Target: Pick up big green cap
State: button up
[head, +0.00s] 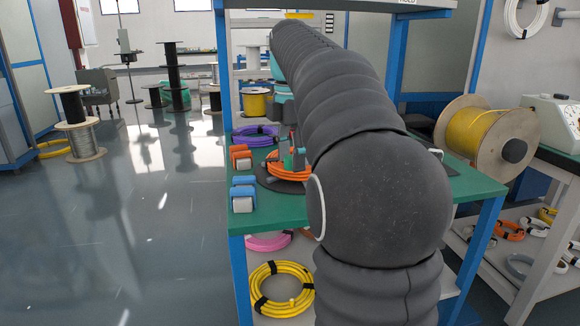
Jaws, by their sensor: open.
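A small green piece (299,158), which may be the big green cap, stands among the orange cable coil on the green-topped table, just left of my arm. It is too small to tell its exact shape. My padded dark arm crosses the middle of the view and covers much of the table. Its teal wrist part shows above the table's back, left of the arm.
The green table (275,208) holds orange clamps (241,157), blue clamps (243,194) and a purple cable coil (256,137). Yellow coils (281,288) lie on the shelf below. A large yellow cable spool (478,135) stands at right. Open floor lies left.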

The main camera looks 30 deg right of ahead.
jog(key=c, duration=0.8)
notch_tip(320, 180, up, 4)
jog(key=shift+p, duration=0.85)
jog(key=s+d+r, duration=0.2)
jog(key=d, duration=0.1)
jog(key=s+d+r+p, duration=0.1)
jog(key=s+d+r, duration=0.1)
jog(key=d, duration=0.1)
jog(key=s+d+r+p, duration=0.1)
jog(key=s+d+r, duration=0.2)
jog(key=shift+d, duration=0.2)
jog(key=shift+o, duration=0.8)
jog(key=shift+c, duration=1.3)
